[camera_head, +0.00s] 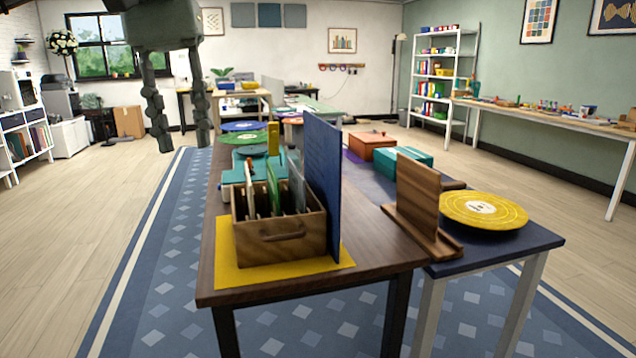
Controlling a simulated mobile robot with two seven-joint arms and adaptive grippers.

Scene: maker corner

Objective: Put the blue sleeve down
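The blue sleeve (322,165) is a tall flat panel standing upright at the right side of a wooden crate (282,250). Its lower edge seems to come down by the yellow mat (232,275); I cannot tell whether it leans on the crate. No gripper touches it. The crate holds several thinner upright sleeves, green, white and grey. My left gripper (183,147) hangs at the upper left with its two fingers spread, empty, well away from the crate. My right gripper is not in view.
A wooden stand (424,235) with an upright board and a yellow record (483,210) are to the right. Green (243,138) and blue records, a teal box (403,161) and an orange box (372,145) lie further back. The floor at left is clear.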

